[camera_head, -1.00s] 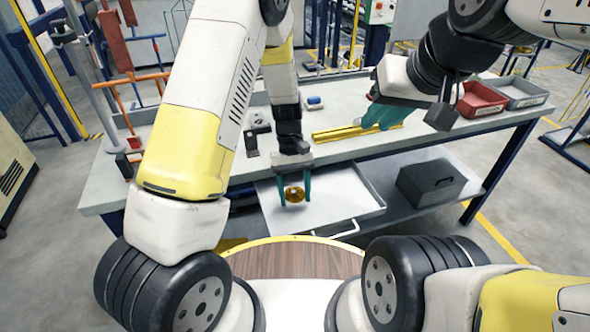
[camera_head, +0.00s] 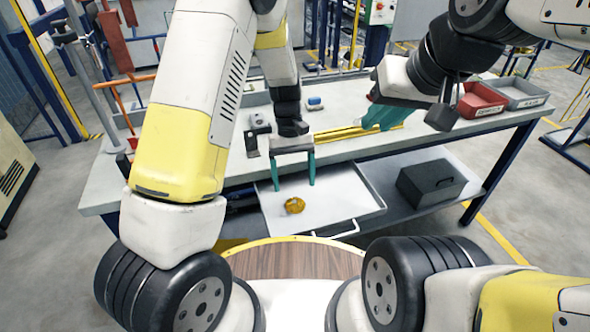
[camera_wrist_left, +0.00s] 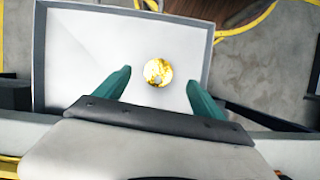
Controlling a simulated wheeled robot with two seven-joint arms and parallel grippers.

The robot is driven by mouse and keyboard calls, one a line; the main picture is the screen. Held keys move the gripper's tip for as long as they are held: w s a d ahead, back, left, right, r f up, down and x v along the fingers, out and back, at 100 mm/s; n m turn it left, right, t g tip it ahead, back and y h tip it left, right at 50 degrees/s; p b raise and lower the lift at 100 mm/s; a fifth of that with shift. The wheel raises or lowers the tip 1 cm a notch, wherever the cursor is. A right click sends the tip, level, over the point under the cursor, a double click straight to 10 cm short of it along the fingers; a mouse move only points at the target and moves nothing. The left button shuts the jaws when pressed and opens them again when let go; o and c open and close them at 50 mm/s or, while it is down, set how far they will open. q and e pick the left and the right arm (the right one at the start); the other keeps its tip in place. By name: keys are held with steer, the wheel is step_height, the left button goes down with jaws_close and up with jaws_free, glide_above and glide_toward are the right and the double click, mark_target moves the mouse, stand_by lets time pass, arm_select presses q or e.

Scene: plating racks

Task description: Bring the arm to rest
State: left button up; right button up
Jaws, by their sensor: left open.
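My left gripper (camera_head: 294,182) is open and empty, with its teal fingers pointing down above the open drawer (camera_head: 335,208). A small gold round part (camera_head: 294,205) lies in the drawer, just below and apart from the fingertips. In the left wrist view the gold part (camera_wrist_left: 157,72) shows a hole in its middle and lies on the white drawer floor (camera_wrist_left: 85,75), ahead of the two spread fingers (camera_wrist_left: 158,88). My right gripper (camera_head: 378,112) is over the right half of the bench; its teal fingers overlap in view, so its opening cannot be told.
The grey bench (camera_head: 350,150) holds gold bars (camera_head: 340,133), a small blue-and-white item (camera_head: 315,103), a red bin (camera_head: 480,101) and a grey bin (camera_head: 520,93). A dark box (camera_head: 430,184) stands on the lower shelf right of the drawer.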

arm_select(q)
steer(key=s+a+r+m+t+h, duration=0.15)
steer(key=a+r, duration=0.25)
steer(key=r, duration=0.6)
steer(key=s+a+r+t+h, duration=0.1)
steer(key=s+a+r+t, duration=0.15)
steer(key=r, duration=0.75)
steer(key=s+a+r+m+t+y, duration=0.1)
steer(key=s+a+r+t, duration=0.5)
steer(key=s, duration=0.4)
steer(key=shift+s+a+r, duration=0.2)
steer(key=shift+a+r, duration=0.45)
steer(key=shift+r, duration=0.3)
steer(key=shift+m, duration=0.25)
